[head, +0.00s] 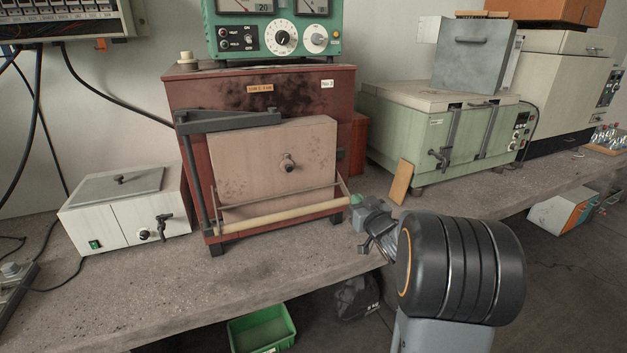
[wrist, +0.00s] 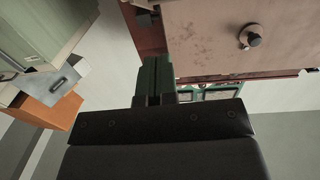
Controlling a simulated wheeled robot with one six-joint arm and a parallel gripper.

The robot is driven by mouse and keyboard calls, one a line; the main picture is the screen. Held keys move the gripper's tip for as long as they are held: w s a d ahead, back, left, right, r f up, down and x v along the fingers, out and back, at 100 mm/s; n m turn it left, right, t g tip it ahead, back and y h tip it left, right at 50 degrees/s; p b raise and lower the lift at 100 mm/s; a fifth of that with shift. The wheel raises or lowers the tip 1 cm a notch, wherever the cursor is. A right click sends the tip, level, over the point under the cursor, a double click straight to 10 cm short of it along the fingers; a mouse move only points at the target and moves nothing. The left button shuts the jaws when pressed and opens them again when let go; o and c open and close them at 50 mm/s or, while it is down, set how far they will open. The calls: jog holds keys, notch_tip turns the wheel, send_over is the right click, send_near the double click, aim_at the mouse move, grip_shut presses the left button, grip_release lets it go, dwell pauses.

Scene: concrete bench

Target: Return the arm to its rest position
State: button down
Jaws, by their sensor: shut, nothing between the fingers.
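My gripper (head: 362,228) is shut and empty in the head view. It is over the bench's front part, just right of the red furnace (head: 180,95) and close to the right end of its handle bar (head: 285,215). In the wrist view my gripper (wrist: 155,62) shows as two dark green fingers held together, with the furnace door (wrist: 215,45) beside them. My black wrist part hides some of the bench edge. I cannot tell whether the fingers touch the furnace.
The concrete bench (head: 130,290) holds a white box (head: 125,205) at left and a green oven (head: 440,130) at right. A tan block (head: 401,181) leans against the green oven. A green bin (head: 262,330) and a dark bag (head: 357,298) sit below. The front bench strip is bare.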

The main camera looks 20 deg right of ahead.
jog(key=s+d+f+m+g+h, duration=0.25)
jog(key=d+f+g+h, duration=0.2)
jog(key=f, duration=0.25)
jog(key=s+a+f+g+p, duration=0.2)
jog(key=s+a+g, duration=0.1)
jog(key=s+g, duration=0.25)
jog(key=s+a+r+n+g+y+p, duration=0.1)
jog(key=s+a+r+g+y+p, duration=0.1)
jog(key=s+a+r, duration=0.3)
jog(key=s+a+r+n+g+y+p, duration=0.2)
jog(key=s+a+r, duration=0.4)
jog(key=s+a, duration=0.4)
jog(key=a+y+p, duration=0.1)
jog(key=a+p, duration=0.1)
jog(key=a, duration=0.4)
jog(key=shift+s+r, duration=0.2)
jog(key=shift+s, duration=0.2)
